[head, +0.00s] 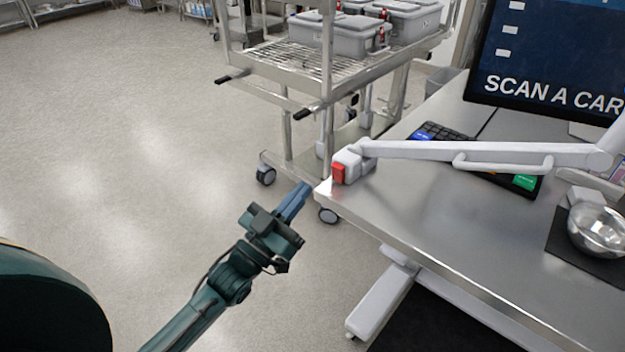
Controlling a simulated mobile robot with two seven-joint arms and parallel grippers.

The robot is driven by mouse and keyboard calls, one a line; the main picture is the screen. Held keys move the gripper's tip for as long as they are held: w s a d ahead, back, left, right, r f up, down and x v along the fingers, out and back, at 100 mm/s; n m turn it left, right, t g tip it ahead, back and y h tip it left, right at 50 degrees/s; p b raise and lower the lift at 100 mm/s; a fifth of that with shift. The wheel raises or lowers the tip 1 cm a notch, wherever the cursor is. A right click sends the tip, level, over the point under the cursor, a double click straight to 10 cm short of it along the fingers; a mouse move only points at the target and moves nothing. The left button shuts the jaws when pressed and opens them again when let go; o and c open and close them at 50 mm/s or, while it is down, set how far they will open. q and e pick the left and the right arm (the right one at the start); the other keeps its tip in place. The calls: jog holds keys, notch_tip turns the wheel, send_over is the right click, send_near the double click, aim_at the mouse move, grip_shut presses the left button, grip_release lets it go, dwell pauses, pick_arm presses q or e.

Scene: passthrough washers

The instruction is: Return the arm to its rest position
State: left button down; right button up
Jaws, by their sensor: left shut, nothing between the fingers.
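My left gripper (293,203) is at the lower middle of the head view, at the end of my dark green left arm. Its blue fingers are closed together with nothing between them. They point up and to the right, close in the picture to the front left corner of the steel table (440,235). I see no contact between them, though the exact gap is hard to judge. My right gripper is not in view.
A wire-shelf cart (300,68) with grey bins (330,35) stands behind the table. On the table are a white jointed arm with a red end (480,152), a keyboard (445,135), a monitor (550,60) and a metal bowl (597,230). Floor (120,150) at left is clear.

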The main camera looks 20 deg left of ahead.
pick_arm(q)
jog(key=shift+s+a+f, duration=0.15)
jog(key=shift+s+a, duration=0.05)
jog(key=shift+s, duration=0.15)
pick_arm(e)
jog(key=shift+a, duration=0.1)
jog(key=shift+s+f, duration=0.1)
pick_arm(q)
jog(key=s+d+f+g+y+p, duration=0.2)
jog(key=s+f+g, duration=0.3)
jog(key=s+f, duration=0.3)
jog(key=s+d+f+n+g+y+p, duration=0.1)
jog(key=s+d+f+g, duration=0.3)
jog(key=s+f, duration=0.4)
jog(key=shift+s+f+g+y+p, duration=0.15)
jog(key=shift+f+g+y+p, duration=0.1)
jog(key=shift+g+y+p, duration=0.55)
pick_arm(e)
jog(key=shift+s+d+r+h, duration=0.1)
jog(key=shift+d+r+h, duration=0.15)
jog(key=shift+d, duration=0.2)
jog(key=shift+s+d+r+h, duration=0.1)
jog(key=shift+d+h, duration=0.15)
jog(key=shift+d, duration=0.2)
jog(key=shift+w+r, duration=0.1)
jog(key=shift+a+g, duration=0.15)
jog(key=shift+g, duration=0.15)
